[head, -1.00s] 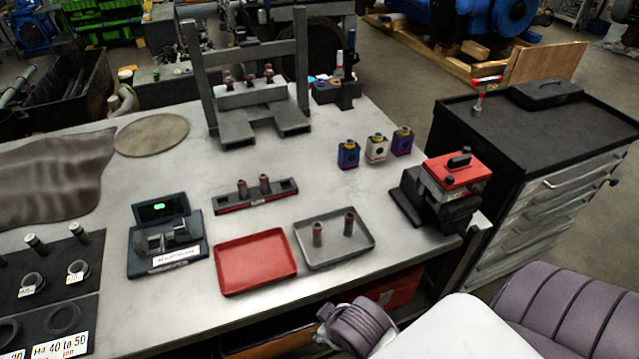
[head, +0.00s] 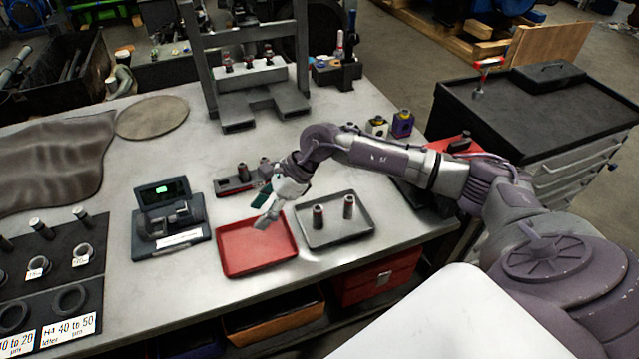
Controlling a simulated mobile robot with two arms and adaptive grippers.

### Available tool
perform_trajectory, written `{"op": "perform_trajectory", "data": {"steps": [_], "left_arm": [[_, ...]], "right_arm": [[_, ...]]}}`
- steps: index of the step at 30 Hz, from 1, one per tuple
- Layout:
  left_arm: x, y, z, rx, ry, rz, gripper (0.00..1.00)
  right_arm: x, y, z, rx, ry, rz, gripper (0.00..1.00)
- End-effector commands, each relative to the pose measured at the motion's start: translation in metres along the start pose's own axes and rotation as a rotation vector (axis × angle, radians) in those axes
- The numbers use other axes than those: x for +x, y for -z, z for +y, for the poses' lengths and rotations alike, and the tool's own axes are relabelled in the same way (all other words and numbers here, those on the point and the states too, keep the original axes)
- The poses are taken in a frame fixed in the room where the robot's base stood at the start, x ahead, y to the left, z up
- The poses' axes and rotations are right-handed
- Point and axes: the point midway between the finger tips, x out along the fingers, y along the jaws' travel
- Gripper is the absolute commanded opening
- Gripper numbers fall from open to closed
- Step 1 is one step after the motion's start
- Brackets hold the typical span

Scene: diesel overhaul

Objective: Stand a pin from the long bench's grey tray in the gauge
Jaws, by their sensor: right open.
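The grey tray (head: 368,226) lies near the front edge of the long bench. Two dark reddish pins stand upright in it, a left pin (head: 318,217) and a right pin (head: 348,207). The gauge (head: 147,247) is a dark unit with a small lit green display and a block cradle, left of the red tray; I see no pin standing in it. My right gripper (head: 266,216) is open and empty above the red tray's back edge, left of the grey tray and apart from both pins. My left gripper is out of view.
The red tray (head: 257,257) is empty, between gauge and grey tray. A dark rack (head: 234,185) behind it is partly hidden by my right arm. A press frame (head: 238,121) stands at the back. Black ring boards (head: 60,285) lie at left.

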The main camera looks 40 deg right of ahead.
Motion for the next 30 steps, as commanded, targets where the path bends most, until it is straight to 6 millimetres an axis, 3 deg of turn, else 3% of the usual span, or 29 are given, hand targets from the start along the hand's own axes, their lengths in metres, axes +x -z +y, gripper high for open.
{"op": "perform_trajectory", "data": {"steps": [1,4,7,11,20,30], "left_arm": [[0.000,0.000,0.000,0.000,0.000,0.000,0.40],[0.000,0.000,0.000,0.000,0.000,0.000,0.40],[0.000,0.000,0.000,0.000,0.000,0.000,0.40],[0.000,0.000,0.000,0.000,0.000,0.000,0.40],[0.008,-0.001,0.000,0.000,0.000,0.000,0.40],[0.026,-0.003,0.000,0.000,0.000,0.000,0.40]], "right_arm": [[-0.018,0.027,-0.015,-0.039,0.013,0.124,0.52],[-0.049,0.069,-0.032,-0.080,0.013,0.317,0.52],[-0.073,0.095,-0.041,-0.093,0.009,0.440,0.52],[-0.088,0.110,-0.045,-0.097,0.004,0.513,0.52],[-0.079,0.121,-0.046,-0.096,0.001,0.521,0.52],[-0.049,0.146,-0.047,-0.097,0.000,0.518,0.52]]}}
